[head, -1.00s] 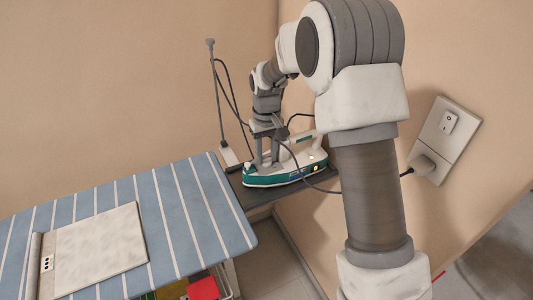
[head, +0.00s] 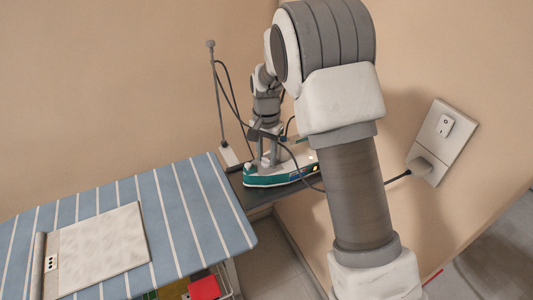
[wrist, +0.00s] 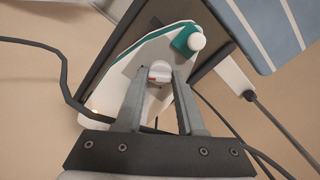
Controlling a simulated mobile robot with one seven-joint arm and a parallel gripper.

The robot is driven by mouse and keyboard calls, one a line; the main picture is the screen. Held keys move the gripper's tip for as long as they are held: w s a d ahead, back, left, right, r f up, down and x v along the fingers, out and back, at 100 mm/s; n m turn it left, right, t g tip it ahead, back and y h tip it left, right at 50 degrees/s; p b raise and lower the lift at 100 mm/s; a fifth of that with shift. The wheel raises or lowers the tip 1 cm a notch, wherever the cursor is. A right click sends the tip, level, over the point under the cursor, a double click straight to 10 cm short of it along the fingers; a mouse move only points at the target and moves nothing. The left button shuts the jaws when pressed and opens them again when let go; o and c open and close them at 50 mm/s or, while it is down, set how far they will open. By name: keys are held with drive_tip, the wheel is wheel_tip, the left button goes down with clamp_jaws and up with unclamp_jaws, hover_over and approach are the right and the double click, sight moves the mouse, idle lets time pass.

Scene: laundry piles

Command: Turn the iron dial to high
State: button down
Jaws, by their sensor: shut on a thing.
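The white and teal iron (head: 272,178) rests on a dark shelf at the end of the ironing board. It also shows in the wrist view (wrist: 139,62). Its dial (wrist: 159,72) is a small round white knob with a red mark, on top of the iron's body. My gripper (head: 265,164) points down over the iron. In the wrist view my gripper (wrist: 160,82) has its two fingers on either side of the dial, shut on it. The dial's setting marks cannot be read. My arm hides the iron's right end in the head view.
The blue striped ironing board (head: 183,190) carries a pale flat panel (head: 100,245). An upright cord holder (head: 216,90) stands behind the iron. The iron's cord (head: 300,165) loops near my arm toward the wall socket (head: 424,165). A red cloth (head: 204,288) lies in a basket below.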

sight(267, 158)
drive_tip(key=shift+m, duration=0.6)
drive_tip(key=c, duration=0.5)
unclamp_jaws()
wheel_tip(267, 158, up, 18)
drive_tip(key=shift+f+p, duration=0.25)
drive_tip(key=shift+p, duration=0.5)
